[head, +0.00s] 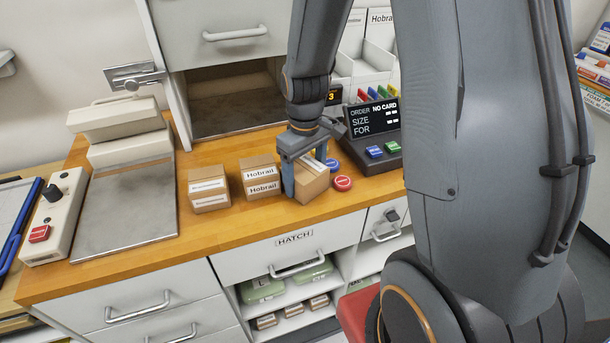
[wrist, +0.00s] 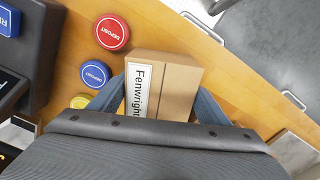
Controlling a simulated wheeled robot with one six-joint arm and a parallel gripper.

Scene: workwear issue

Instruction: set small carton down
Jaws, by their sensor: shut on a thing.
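My gripper (head: 302,178) is shut on a small brown carton (head: 312,183) near the front of the wooden counter (head: 225,222). In the wrist view the carton (wrist: 168,85) sits between the two blue fingers and has a white label reading "Fenwright". It is at or just above the counter top; I cannot tell whether it touches. In the head view it looks slightly turned against the counter edge.
A Hobrail carton (head: 261,178) and another labelled carton (head: 208,189) stand to the left. A red deposit button (head: 343,183) and a blue one (head: 332,165) are close on the right, by the order terminal (head: 374,125). A metal plate (head: 130,207) lies farther left.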

